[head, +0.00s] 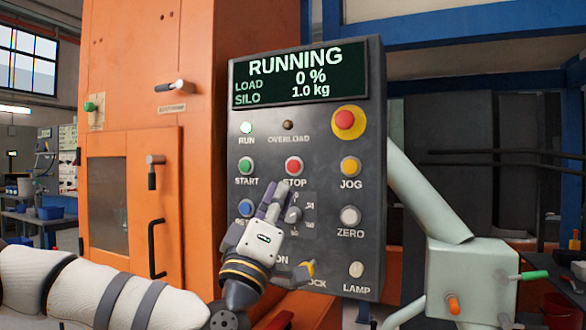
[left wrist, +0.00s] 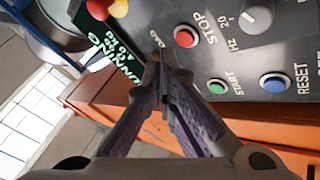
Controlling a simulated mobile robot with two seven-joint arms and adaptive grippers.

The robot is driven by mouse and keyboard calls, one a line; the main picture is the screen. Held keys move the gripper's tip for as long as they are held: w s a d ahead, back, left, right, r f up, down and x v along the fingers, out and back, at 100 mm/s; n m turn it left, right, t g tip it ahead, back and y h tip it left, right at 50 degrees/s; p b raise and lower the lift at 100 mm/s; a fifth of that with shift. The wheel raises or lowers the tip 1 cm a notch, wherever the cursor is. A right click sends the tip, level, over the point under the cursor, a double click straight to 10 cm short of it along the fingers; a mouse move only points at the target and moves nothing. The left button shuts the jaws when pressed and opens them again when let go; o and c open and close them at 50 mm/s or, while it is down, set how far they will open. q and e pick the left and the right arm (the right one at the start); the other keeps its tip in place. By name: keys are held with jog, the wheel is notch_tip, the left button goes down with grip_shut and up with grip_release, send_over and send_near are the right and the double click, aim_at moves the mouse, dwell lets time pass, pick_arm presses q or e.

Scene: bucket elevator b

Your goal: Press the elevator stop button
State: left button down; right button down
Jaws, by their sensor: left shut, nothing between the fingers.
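The red stop button (head: 293,166) sits on the dark control panel (head: 320,140), above the label STOP. My left gripper (head: 281,190) is shut and empty, with its fingertips just below the stop button in the head view, over part of the label. In the left wrist view the stop button (left wrist: 185,36) lies beyond and to the right of the shut fingertips (left wrist: 160,60). A gap shows between them in that picture; I cannot tell the depth exactly. The display reads RUNNING, LOAD 0 %, SILO 1.0 kg, and the run lamp (head: 246,128) glows green. My right gripper is not in view.
Close by are the green start button (head: 246,166), the yellow jog button (head: 350,166), the blue reset button (head: 246,208), the white zero button (head: 350,215) and a red emergency button (head: 346,121) on yellow. The orange cabinet (head: 195,90) with door handles stands left of the panel.

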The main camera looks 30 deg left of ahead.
aim_at(281, 168)
pick_arm(q)
jog(key=s+a+r+n+y, duration=0.2)
jog(key=a+r+y, duration=0.1)
jog(key=r+y, duration=0.1)
jog(key=shift+a+r+n+t, duration=0.2)
jog(key=shift+r+n+t, duration=0.1)
jog(key=shift+r+t, duration=0.1)
jog(key=shift+f, duration=0.1)
